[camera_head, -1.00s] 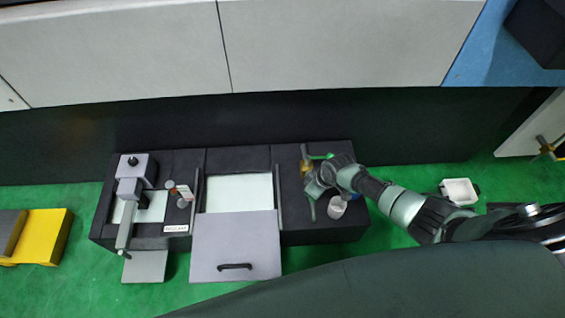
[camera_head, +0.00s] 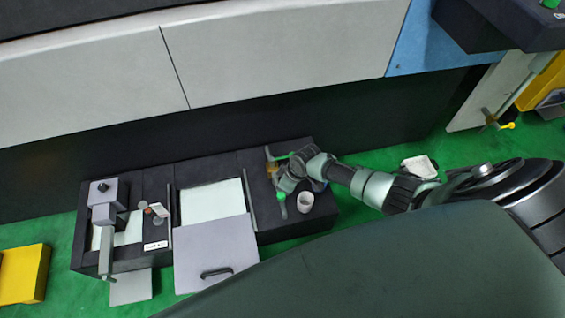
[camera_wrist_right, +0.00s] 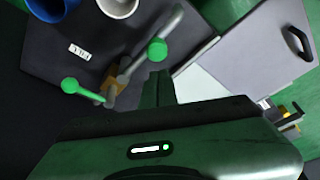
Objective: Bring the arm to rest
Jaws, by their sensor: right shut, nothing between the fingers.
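My right arm reaches in from the right in the head view. Its gripper (camera_head: 287,185) is over the right end of the dark bench (camera_head: 326,211), beside a brass valve (camera_head: 271,169) with green-tipped levers. A green knob (camera_head: 281,196) shows just below the gripper. In the right wrist view the dark fingers (camera_wrist_right: 157,88) are together and empty. The brass valve body (camera_wrist_right: 113,78), one green knob (camera_wrist_right: 157,50) and another green knob (camera_wrist_right: 70,85) lie around them. I cannot tell whether the fingers touch a lever. My left gripper is not in view.
A white cup (camera_head: 305,203) stands right of the gripper; a blue cup (camera_wrist_right: 48,6) is beside it in the wrist view. A grey panel with a handle (camera_head: 215,250) and a machine head (camera_head: 104,195) are further left. A pale cabinet (camera_head: 280,55) stands behind.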

